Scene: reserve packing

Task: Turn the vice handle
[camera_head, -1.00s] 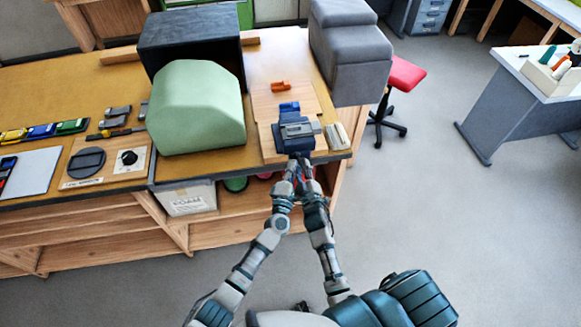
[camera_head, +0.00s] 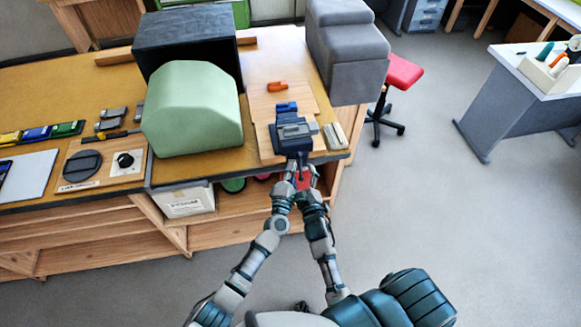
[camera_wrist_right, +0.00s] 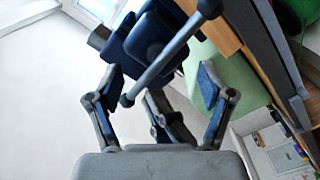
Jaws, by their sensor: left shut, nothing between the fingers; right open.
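The dark blue vice (camera_head: 292,134) stands on a wooden board at the front edge of the bench. In the right wrist view the vice (camera_wrist_right: 150,38) is close, and its grey bar handle (camera_wrist_right: 165,58) with round ends runs diagonally across it. My right gripper (camera_wrist_right: 160,84) is open, with the lower end of the handle between its spread fingers in the picture; contact is not visible. In the head view my right gripper (camera_head: 311,179) is just below the vice. My left gripper (camera_head: 288,176) is shut and empty beside it, also below the vice.
An orange piece (camera_head: 277,86) lies behind the vice, and a pale block (camera_head: 335,136) lies to its right. A green cover (camera_head: 192,110) stands to the left. A grey padded block (camera_head: 346,55) stands behind right. A red stool (camera_head: 404,72) is on the floor.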

